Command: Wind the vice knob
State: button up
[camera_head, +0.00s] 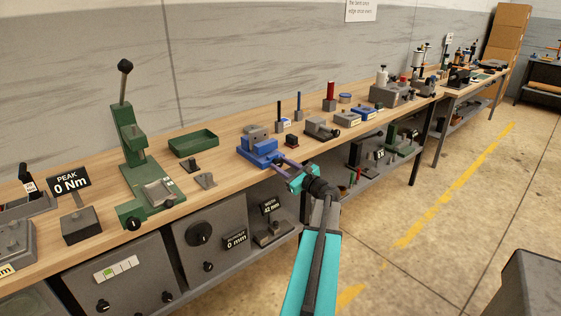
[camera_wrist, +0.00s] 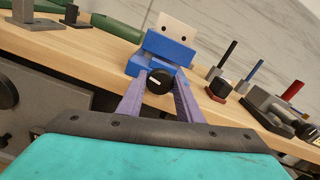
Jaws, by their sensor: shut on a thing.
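The blue vice (camera_head: 262,152) stands at the front edge of the wooden bench, with a grey block on top. In the wrist view the vice (camera_wrist: 160,55) is straight ahead, and its round black knob (camera_wrist: 159,82) with a pale mark faces me. My gripper (camera_head: 281,164) reaches to the front of the vice. In the wrist view its two purple fingers (camera_wrist: 160,90) stand on either side of the knob and are shut on it. In the head view the knob is hidden or too small to make out.
A green press (camera_head: 140,165) and a green tray (camera_head: 193,143) stand on the bench to the left. To the right are upright blue and red posts (camera_head: 330,95) and a grey clamp (camera_head: 321,129). Grey cabinets (camera_head: 210,235) sit below the bench edge.

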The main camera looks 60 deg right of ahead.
jog(key=shift+w+r+m+p, duration=0.2)
jog(key=shift+m+p, duration=0.4)
jog(key=shift+m, duration=0.2)
jog(key=o, duration=1)
jog(key=shift+o, duration=0.2)
jog(key=shift+s+f, duration=0.1)
jog(key=shift+f, duration=0.05)
jog(key=shift+s, duration=0.15)
jog(key=b+v, duration=0.2)
jog(key=v, duration=1.1)
jog(key=shift+s+a, duration=0.2)
